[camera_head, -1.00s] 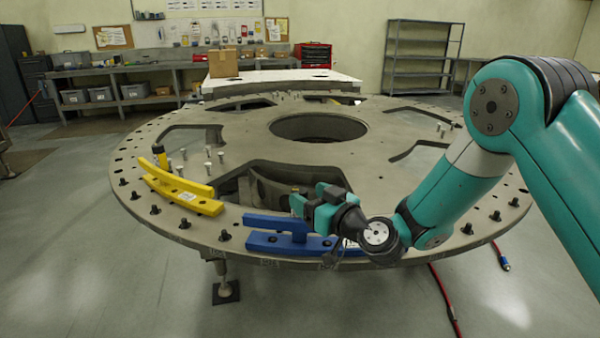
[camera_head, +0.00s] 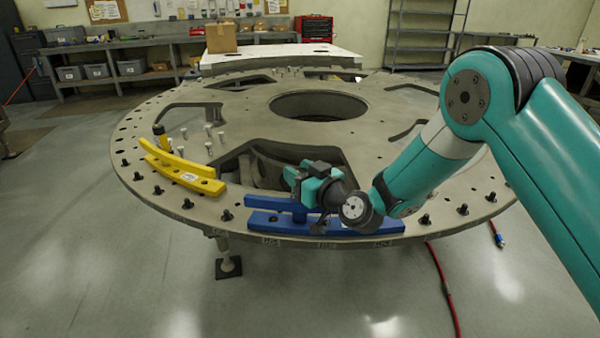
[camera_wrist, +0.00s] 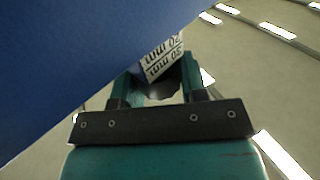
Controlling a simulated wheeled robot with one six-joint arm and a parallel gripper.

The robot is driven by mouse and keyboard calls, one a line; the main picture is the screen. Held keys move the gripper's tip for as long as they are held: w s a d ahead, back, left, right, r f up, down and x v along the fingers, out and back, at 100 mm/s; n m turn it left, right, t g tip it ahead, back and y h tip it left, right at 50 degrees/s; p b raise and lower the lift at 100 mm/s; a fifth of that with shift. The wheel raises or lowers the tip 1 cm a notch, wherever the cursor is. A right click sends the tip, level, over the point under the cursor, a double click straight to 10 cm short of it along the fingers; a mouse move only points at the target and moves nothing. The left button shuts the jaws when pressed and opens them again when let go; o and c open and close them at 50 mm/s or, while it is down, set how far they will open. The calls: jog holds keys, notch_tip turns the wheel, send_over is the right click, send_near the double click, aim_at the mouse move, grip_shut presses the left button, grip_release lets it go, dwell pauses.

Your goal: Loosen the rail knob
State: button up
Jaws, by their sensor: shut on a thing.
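The blue rail (camera_head: 278,226) lies along the near edge of the round turret plate (camera_head: 230,190), with a shorter blue bar (camera_head: 268,203) on it. My gripper (camera_head: 293,178) is over the rail, its body partly hiding it. In the wrist view the rail (camera_wrist: 70,60) fills the upper left as a large blue surface. My gripper (camera_wrist: 162,85) is shut there on a dark, rounded piece, apparently the rail knob (camera_wrist: 160,91). A white printed label (camera_wrist: 163,55) shows just beyond it. The head view hides the knob behind the gripper.
A yellow rail (camera_head: 185,174) lies on the plate to the left. Several black bolts (camera_head: 187,203) stand along the rim. Large openings, such as the round centre hole (camera_head: 318,105), cut the plate. A red hose (camera_head: 442,285) lies on the floor.

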jog(key=y+b, duration=0.1)
jog(key=b, duration=0.3)
jog(key=shift+w+f+n+g, duration=0.1)
jog(key=shift+f+n+g, duration=0.3)
jog(key=n+g+y+b, duration=0.1)
jog(key=b, duration=0.3)
jog(key=shift+g+b, duration=0.3)
jog(key=shift+b, duration=0.05)
jog(key=shift+r+n+g+y+b, duration=0.35)
jog(key=shift+n+g+y+b, duration=0.15)
jog(key=shift+n+g+b, duration=0.15)
jog(key=shift+r, duration=0.1)
jog(key=o, duration=0.9)
jog(key=shift+d, duration=0.1)
jog(key=b+v, duration=0.5)
jog(key=v, duration=1.2)
jog(key=shift+s, duration=0.3)
